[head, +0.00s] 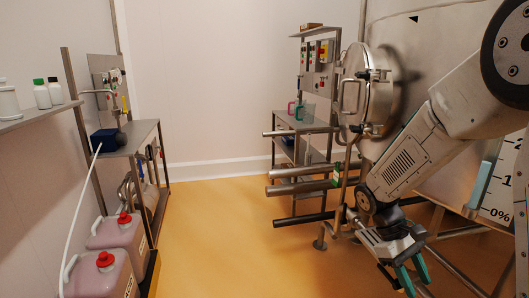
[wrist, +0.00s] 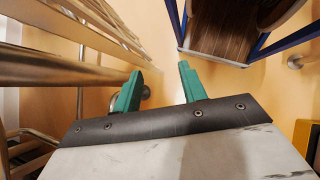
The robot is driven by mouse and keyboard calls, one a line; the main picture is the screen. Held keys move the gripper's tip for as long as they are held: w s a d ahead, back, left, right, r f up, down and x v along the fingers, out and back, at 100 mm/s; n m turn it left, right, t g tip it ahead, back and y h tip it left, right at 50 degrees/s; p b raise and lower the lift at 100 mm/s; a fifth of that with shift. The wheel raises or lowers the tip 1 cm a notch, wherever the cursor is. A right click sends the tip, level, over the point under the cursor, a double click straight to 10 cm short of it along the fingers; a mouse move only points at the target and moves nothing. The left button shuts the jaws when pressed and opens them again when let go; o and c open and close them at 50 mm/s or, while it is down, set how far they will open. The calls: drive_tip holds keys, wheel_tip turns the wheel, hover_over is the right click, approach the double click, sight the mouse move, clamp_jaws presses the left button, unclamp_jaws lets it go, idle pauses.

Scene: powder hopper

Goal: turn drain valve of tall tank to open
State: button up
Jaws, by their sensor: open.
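A large pale metal tank (head: 420,55) fills the right side of the head view, partly hidden by my arm. A level scale (head: 500,200) with a 0% mark shows on it low at the right, and a round hatch (head: 362,92) stands out on its left. I cannot make out its drain valve in either view. My gripper (head: 410,278) hangs low in front of the tank, pointing down. In the wrist view its green fingers (wrist: 160,82) are apart, with only orange floor between them. My gripper touches nothing that I can see.
Metal pipes (head: 305,172) run left of my arm; rails (wrist: 60,65) are close on the wrist view's left. A blue-framed brown object (wrist: 225,35) lies beyond the fingers. Pink canisters (head: 110,232) and a bench (head: 140,137) stand left. The middle floor (head: 215,235) is clear.

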drive_tip(key=s+a+r+m+t+y, duration=0.2)
drive_tip(key=s+a+r+t, duration=0.1)
drive_tip(key=s+r, duration=0.4)
drive_tip(key=s+a+r+m+t+y, duration=0.2)
drive_tip(key=s+a+r+m+t, duration=0.1)
drive_tip(key=s+r, duration=0.5)
drive_tip(key=s+a+t, duration=0.1)
drive_tip(key=s, duration=0.2)
drive_tip(key=shift+a+r+t+y, duration=0.2)
drive_tip(key=shift+r+t+y, duration=0.1)
drive_tip(key=shift+t, duration=0.1)
